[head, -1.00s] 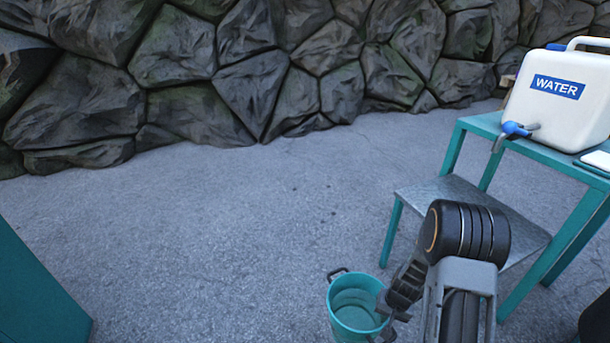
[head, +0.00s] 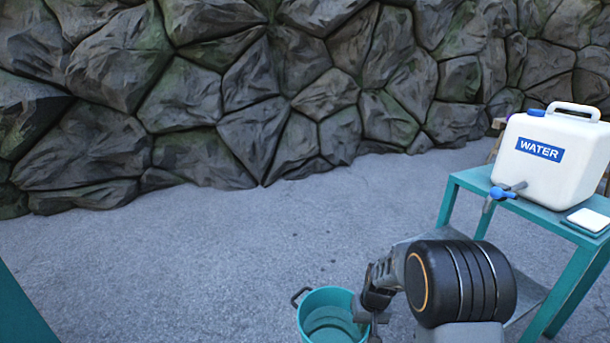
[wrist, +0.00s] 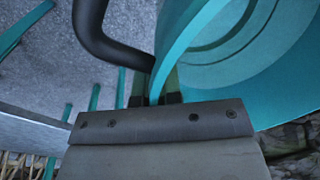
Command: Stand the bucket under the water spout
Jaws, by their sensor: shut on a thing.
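The teal bucket (head: 327,312) is at the bottom centre of the head view, with its open top facing up and a dark handle at its left rim. My gripper (head: 368,318) is at its right rim, partly hidden by my arm. In the wrist view my gripper (wrist: 155,98) is shut on the bucket's rim beside a dark curved handle; the bucket (wrist: 245,60) fills the right side. The water spout (head: 505,192) is a blue and grey tap on the white water container (head: 553,160), which stands on the teal table (head: 468,180). The bucket is left of and apart from the spout.
A lower grey metal shelf (head: 527,300) lies under the spout, largely hidden by my arm. A white item (head: 589,220) lies on the table's right. Open grey ground (head: 200,250) spreads left, up to a stone wall (head: 260,100). A teal edge (head: 20,315) shows bottom left.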

